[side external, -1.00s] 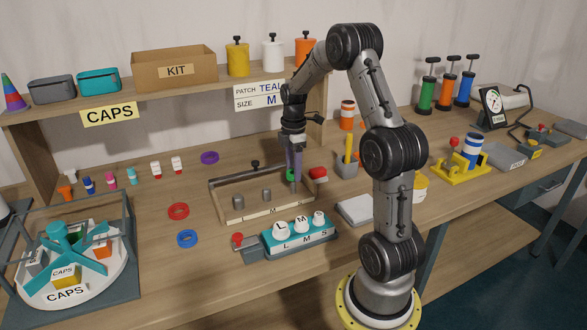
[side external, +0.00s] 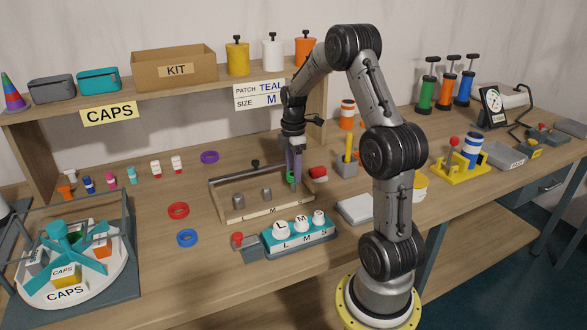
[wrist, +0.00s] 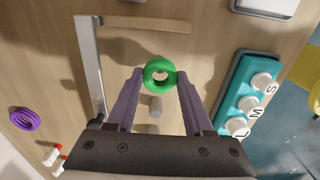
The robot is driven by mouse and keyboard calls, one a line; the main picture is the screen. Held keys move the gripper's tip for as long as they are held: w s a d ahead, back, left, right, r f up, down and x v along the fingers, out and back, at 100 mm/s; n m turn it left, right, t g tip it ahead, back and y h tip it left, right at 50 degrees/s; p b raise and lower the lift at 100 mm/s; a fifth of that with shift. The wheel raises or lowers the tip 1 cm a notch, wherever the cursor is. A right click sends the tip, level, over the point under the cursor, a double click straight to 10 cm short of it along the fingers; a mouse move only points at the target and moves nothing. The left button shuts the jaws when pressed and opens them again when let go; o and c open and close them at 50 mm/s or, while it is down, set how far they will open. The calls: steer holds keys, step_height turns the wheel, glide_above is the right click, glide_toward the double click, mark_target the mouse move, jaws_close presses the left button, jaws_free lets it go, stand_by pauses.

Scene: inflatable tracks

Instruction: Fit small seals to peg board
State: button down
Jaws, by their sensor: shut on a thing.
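My gripper (side external: 292,180) is shut on a small green ring seal (wrist: 159,73), pinched between its purple fingertips. The seal is over the right end of the peg board (side external: 226,211). Two grey pegs, one at left (side external: 238,195) and one in the middle (side external: 267,193), stand bare on the board. The spot under the seal is hidden, so I cannot tell whether the seal is around a peg. A red ring (side external: 178,210), a blue ring (side external: 187,238) and a purple ring (side external: 209,157) lie on the table left of the board.
A teal block (side external: 300,239) with white knobs marked L, M and S stands in front of the board. A sign (side external: 259,95) reads TEAL and M.

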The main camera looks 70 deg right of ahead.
steer(key=shift+f, duration=2.2)
steer(key=shift+c, duration=1)
jaws_free()
step_height(320, 180, up, 14)
